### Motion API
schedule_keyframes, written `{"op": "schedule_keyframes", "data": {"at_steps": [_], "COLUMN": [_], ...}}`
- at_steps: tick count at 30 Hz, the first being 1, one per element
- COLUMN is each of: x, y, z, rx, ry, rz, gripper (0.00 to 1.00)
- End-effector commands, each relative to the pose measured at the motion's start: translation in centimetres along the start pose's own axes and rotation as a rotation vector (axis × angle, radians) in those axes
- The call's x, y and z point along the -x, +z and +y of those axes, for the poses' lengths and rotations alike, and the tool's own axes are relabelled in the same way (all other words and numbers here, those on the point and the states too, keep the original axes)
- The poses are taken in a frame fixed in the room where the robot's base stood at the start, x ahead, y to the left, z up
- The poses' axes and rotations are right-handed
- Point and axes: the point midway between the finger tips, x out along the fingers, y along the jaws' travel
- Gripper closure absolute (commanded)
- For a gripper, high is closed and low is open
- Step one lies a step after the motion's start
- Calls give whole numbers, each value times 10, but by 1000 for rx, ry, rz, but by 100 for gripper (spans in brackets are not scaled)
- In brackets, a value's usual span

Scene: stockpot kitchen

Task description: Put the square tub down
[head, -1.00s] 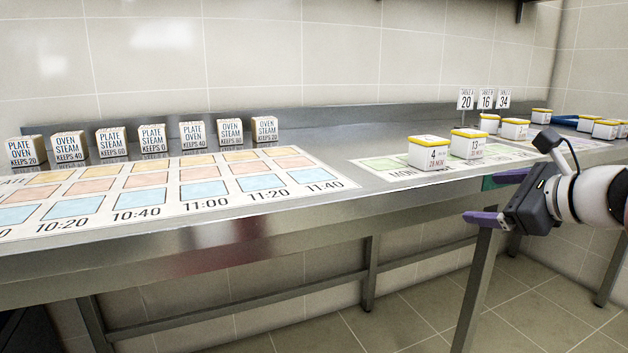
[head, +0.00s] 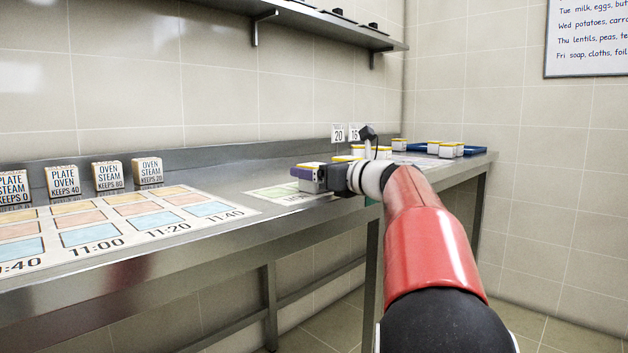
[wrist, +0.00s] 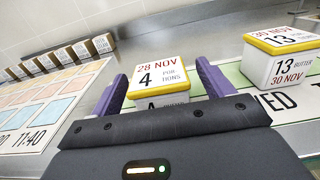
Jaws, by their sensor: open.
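A square white tub with a yellow-edged lid (wrist: 158,76), marked 4 and 28 NOV, stands on the work table between the two purple fingers of my gripper (wrist: 162,84). The fingers are open, one on each side of it, and the tub's lower front is hidden behind my gripper's body. In the head view my gripper (head: 306,176) is at the tub, over the weekday mat (head: 279,193). A second such tub (wrist: 282,62), marked 13 BUTTER and 30 NOV, stands to the right, apart from my gripper.
Number signs (head: 338,133) stand behind the tubs. More tubs (head: 447,150) and a blue tray (head: 474,150) are at the table's far right. A timetable mat (head: 120,228) lies at left, with a row of label blocks (head: 108,176) behind it. A shelf (head: 300,18) hangs above.

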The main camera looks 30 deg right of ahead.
Motion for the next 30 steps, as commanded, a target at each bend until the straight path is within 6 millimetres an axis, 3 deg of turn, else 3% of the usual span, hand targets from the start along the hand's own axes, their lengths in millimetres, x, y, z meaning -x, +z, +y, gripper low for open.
{"op": "schedule_keyframes", "data": {"at_steps": [9,21,23,30], "x": [-7,-7,-7,-7], "y": [0,0,1,4], "z": [0,0,0,0], "rx": [1,1,2,2], "ry": [-1,-1,-1,-1], "rz": [0,0,-1,-1], "gripper": [20,72,76,76]}}
